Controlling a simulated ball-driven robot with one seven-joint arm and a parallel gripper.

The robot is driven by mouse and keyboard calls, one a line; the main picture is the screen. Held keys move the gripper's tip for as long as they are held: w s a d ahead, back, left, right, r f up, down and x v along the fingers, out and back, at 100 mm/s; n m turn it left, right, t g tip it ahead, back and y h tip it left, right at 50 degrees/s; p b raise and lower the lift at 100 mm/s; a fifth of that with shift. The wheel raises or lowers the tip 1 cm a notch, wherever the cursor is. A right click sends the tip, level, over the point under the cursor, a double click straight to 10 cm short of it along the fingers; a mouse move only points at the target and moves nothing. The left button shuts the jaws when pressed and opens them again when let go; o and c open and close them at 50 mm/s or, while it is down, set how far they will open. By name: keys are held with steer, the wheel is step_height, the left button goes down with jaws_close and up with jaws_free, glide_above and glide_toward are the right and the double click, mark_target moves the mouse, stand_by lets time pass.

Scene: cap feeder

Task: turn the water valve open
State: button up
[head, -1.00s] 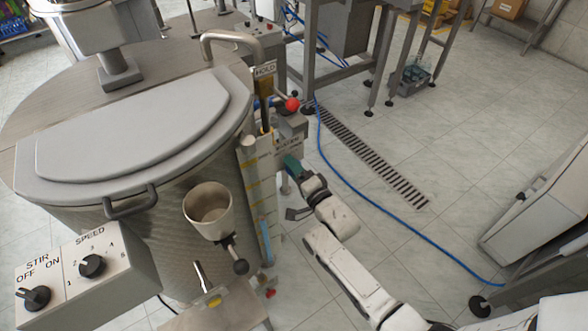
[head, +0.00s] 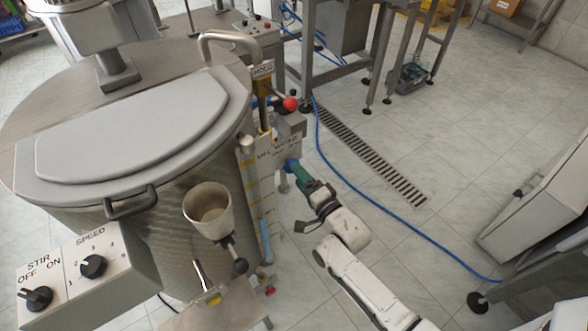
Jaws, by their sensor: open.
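The water valve shows as a small blue part (head: 289,164) low on the stand, just below a panel lettered WATER (head: 286,140). Its handle angle is too small and too covered to read. My gripper (head: 296,170) has teal fingers and comes in from the lower right. Its tips are at the blue part and overlap it in the picture; I cannot tell whether they touch. The jaws are open, and the gap between them is hard to see from here.
A large steel kettle (head: 190,170) with a grey lid fills the left. A red-knobbed lever (head: 291,104) stands above the valve. A cup-shaped funnel (head: 208,208) is on the kettle's front.

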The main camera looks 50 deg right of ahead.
steer(key=v, duration=0.6)
steer(key=shift+s, duration=0.2)
steer(key=shift+a, duration=0.2)
steer(key=s+a+f+n+g+y+p, duration=0.1)
steer(key=s+a+f+n+g+y, duration=0.2)
steer(key=a+n+g, duration=0.6)
steer(key=s+a+r+n+g+y, duration=0.1)
steer(key=s+r+n+g, duration=0.1)
steer(key=s, duration=0.4)
steer(key=s+a+r+n+g, duration=0.1)
steer(key=s+r+n+g, duration=0.1)
steer(key=s+n+g, duration=0.3)
steer(key=shift+s+a+n+y+p, duration=0.25)
steer(key=shift+s+n+y+p, duration=0.2)
steer(key=shift+s+n, duration=0.75)
